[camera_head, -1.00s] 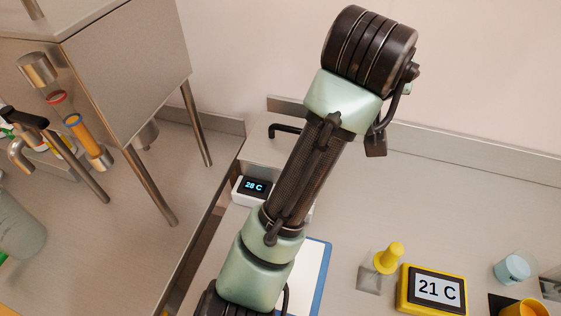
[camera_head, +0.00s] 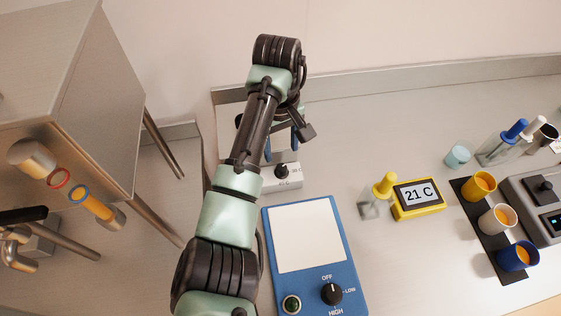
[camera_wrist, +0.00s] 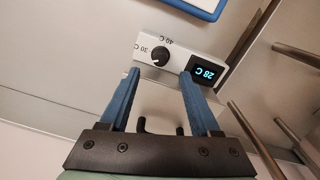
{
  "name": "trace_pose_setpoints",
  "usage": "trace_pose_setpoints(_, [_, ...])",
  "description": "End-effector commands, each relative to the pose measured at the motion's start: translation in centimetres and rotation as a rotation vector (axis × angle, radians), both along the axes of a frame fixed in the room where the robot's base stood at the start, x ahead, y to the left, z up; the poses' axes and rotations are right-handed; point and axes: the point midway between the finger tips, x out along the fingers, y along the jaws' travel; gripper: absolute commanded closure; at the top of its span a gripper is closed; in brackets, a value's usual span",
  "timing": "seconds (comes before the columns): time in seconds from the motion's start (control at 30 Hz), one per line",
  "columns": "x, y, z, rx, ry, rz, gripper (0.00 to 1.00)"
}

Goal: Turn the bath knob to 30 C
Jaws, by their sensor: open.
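The bath control box is a small white panel (camera_wrist: 175,57) in the wrist view. It carries a dark round bath knob (camera_wrist: 160,56), printed marks reading 30 C and 40 C, and a dark display (camera_wrist: 205,71) reading 28 C. The knob's pointer is too small to read surely. My gripper (camera_wrist: 160,74) is open and empty, its two blue fingers pointing toward the panel with the knob between and just beyond their tips. In the head view the knob (camera_head: 282,171) shows just in front of my gripper (camera_head: 281,148); the display is hidden behind my arm.
A blue hotplate (camera_head: 335,240) with OFF, LOW and HIGH marks lies in front of the bath. A yellow 21 C display (camera_head: 418,198) and a yellow-topped bottle (camera_head: 384,186) stand to the right. A steel hopper (camera_head: 75,95) on legs stands left.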

Motion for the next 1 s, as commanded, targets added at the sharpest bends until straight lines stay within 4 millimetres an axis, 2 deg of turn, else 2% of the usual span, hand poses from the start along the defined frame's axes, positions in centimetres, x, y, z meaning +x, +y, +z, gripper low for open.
trace_pose_setpoints(0.2, [0.0,-0.1,-4.5,0.000,0.004,0.000,0.37])
trace_pose_setpoints(0.4, [0.1,-0.2,-7.0,0.000,0.000,-0.001,0.37])
trace_pose_setpoints(0.57, [0.1,-0.2,-7.8,0.000,-0.002,-0.001,0.37])
trace_pose_setpoints(0.8, [0.1,-0.2,-7.9,0.000,-0.002,-0.001,0.37])
trace_pose_setpoints(0.87, [0.1,-0.2,-7.9,0.000,-0.002,-0.001,0.46])
trace_pose_setpoints(1.0, [0.1,-0.2,-7.8,0.000,-0.002,-0.001,0.71])
